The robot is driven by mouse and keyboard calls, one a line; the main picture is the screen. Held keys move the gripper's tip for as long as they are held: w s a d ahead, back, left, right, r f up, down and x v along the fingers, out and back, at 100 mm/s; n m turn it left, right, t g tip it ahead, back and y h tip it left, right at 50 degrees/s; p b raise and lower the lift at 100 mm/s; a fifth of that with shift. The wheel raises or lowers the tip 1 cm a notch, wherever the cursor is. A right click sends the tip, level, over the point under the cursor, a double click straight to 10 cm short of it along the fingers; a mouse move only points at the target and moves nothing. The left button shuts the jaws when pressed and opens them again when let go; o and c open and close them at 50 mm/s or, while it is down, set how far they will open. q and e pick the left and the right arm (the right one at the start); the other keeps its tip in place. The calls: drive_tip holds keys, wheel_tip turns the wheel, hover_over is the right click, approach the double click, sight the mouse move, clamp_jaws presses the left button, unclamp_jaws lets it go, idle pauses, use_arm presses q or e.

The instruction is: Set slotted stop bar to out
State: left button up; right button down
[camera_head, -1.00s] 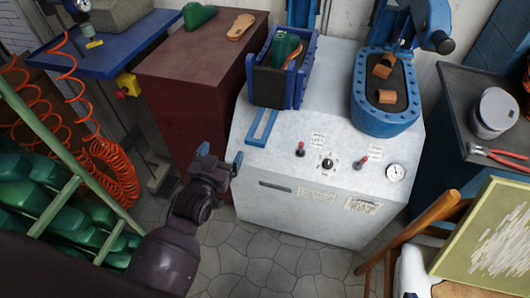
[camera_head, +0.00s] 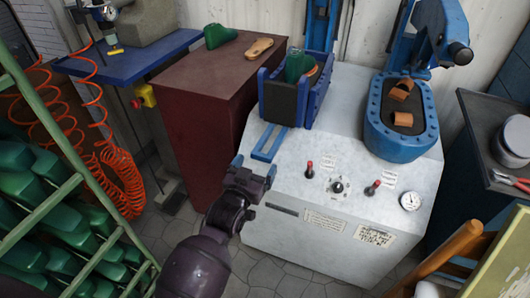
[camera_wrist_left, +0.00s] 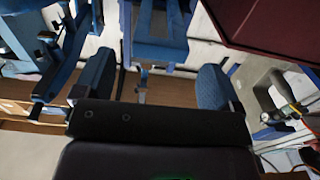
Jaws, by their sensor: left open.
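The slotted stop bar (camera_head: 269,142) is a flat blue bar with a long slot. It sticks out on the white machine top in front of the left pressing station (camera_head: 296,85), which holds a green last (camera_head: 298,66). My left gripper (camera_head: 255,167) is open and empty, just in front of the bar's near end and apart from it in the head view. In the left wrist view its two blue fingers (camera_wrist_left: 155,84) are spread wide. Blue machine parts (camera_wrist_left: 160,48) show beyond them; I cannot tell which is the bar. My right gripper is not in view.
Two red-tipped levers (camera_head: 310,169), a dial (camera_head: 338,187) and a gauge (camera_head: 410,201) sit on the white panel (camera_head: 290,205). The maroon cabinet (camera_head: 195,110) stands left. A green rack (camera_head: 88,180) and orange hose (camera_head: 115,175) are farther left. A wooden chair (camera_head: 450,250) is front right.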

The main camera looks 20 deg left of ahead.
sight(260, 158)
use_arm(q)
drive_tip(key=w, duration=0.4)
drive_tip(key=shift+w+d+f+b, duration=0.15)
drive_tip(key=shift+w+b, duration=0.1)
drive_tip(key=shift+b, duration=0.15)
drive_tip(key=shift+w, duration=0.8)
drive_tip(key=shift+c, duration=0.3)
